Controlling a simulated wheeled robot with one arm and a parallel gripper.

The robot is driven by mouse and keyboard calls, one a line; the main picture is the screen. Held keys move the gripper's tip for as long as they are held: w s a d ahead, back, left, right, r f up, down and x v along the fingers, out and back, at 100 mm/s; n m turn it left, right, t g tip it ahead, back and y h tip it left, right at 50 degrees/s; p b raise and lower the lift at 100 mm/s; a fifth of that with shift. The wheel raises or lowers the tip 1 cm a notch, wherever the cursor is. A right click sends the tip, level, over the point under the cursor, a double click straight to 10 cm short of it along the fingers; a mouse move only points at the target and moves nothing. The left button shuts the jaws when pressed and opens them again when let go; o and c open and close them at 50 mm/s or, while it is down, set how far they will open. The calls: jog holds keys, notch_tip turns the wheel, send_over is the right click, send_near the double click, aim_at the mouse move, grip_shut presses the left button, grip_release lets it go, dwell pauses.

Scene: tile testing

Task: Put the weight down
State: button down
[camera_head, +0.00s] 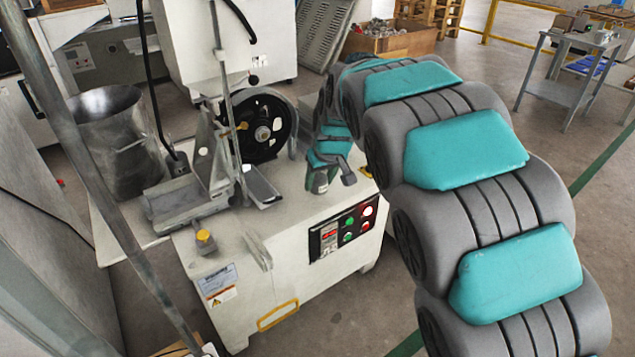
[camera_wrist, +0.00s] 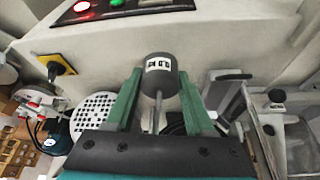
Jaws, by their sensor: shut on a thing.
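The weight (camera_wrist: 160,80) is a dark grey cylinder with a white label and a thin metal rod running from it toward the palm. In the wrist view my gripper (camera_wrist: 159,92) has its two green fingers shut on it, one on each side. The weight is small there and hard to make out.
The machine's control panel (camera_head: 343,227) has red and green buttons. A black wheel (camera_head: 264,126) and metal fixtures stand on the machine's top. A metal bucket (camera_head: 117,140) stands at left. A grey side table (camera_head: 575,75) is far right. Open floor lies between.

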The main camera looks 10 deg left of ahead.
aim_at(317, 183)
jog(key=w, duration=0.1)
jog(key=w+a, duration=0.1)
jog(key=w, duration=0.1)
jog(key=shift+w+a+f, duration=0.15)
jog(key=shift+w, duration=0.05)
jog(key=shift+f, duration=1.75)
jog(key=shift+f, duration=0.15)
jog(key=shift+c, duration=1.3)
grip_release()
